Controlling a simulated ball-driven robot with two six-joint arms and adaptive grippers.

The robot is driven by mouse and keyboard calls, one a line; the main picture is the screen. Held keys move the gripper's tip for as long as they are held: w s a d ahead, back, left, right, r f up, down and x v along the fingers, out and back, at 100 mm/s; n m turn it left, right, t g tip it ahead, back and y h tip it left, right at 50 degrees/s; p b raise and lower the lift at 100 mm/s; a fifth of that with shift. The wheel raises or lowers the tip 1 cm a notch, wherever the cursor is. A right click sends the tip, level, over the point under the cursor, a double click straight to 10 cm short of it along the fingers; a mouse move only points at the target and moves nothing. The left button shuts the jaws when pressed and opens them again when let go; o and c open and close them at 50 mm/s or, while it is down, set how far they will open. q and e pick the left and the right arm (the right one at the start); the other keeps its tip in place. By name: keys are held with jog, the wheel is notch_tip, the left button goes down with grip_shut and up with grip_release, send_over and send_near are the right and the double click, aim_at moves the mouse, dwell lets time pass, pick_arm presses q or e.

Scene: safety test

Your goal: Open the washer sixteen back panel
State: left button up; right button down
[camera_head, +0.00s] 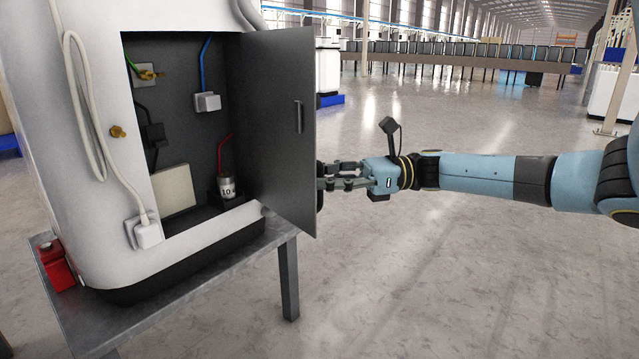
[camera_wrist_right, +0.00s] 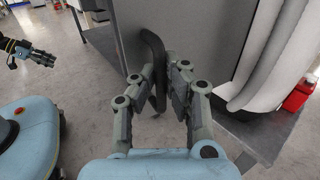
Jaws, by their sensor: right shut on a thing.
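The washer (camera_head: 110,130) is a white cabinet on a grey metal table. Its dark grey back panel (camera_head: 275,150) is swung open to the right, exposing the compartment. A slim handle (camera_head: 298,116) shows on the panel face towards the head camera. My right gripper (camera_head: 322,177) is at the panel's far side, fingertips partly hidden by its edge. In the right wrist view, the right gripper (camera_wrist_right: 153,92) is shut on a dark curved handle (camera_wrist_right: 152,50) on the panel's outer face. My left gripper (camera_wrist_right: 38,55) shows small at that view's left; its jaw opening is unclear.
Inside are coloured wires, a white plug (camera_head: 207,102), a beige box (camera_head: 174,190) and a small cylinder (camera_head: 227,187). A white cable (camera_head: 85,95) hangs outside. A red container (camera_head: 57,265) stands on the table (camera_head: 245,250). The floor right of the panel is clear.

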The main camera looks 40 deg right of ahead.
dwell(0.3)
jog(key=c, duration=1.4)
grip_release()
jog(key=shift+w, duration=0.15)
jog(key=v, duration=1.2)
